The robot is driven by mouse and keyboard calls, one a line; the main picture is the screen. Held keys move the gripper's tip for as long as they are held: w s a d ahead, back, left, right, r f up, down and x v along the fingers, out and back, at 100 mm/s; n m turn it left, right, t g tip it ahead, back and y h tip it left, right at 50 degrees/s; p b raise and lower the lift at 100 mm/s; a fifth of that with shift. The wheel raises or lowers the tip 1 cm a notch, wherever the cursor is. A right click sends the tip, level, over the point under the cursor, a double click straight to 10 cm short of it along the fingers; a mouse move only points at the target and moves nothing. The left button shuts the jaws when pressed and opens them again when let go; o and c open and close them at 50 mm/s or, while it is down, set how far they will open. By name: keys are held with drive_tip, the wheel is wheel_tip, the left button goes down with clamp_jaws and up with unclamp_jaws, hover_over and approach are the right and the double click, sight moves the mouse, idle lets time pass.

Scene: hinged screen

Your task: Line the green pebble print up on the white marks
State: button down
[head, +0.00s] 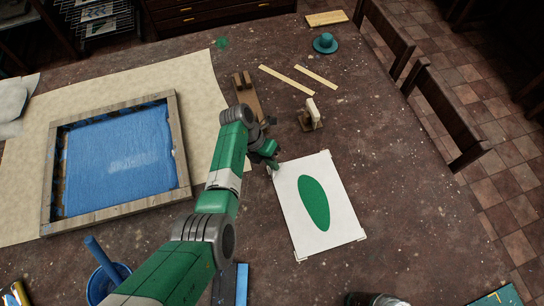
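The green pebble print (339,192) is a white sheet with a dark green oval. It lies flat on the brown table, right of centre in the head view, turned slightly anticlockwise. Small pale marks show at its corners, such as the one at the lower right (363,238); they are too small to tell how exactly the sheet's edges meet them. My gripper (271,165) is low at the sheet's upper left corner, with its fingers pointing down. I cannot tell whether it touches the sheet or is open or shut, as it is small and dark.
A wooden-framed screen (183,150) with blue mesh lies on cream paper at left. Wooden hinge blocks (310,114) and thin strips (287,80) lie beyond the print. A blue pot (105,285) stands at the lower left. The table right of the print is clear.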

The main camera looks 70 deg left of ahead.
idle(0.4)
drive_tip(key=c, duration=1.5)
unclamp_jaws()
drive_tip(key=shift+c, duration=0.2)
wheel_tip(320, 180, up, 7)
drive_tip(key=p, duration=0.7)
drive_tip(key=shift+p, duration=0.35)
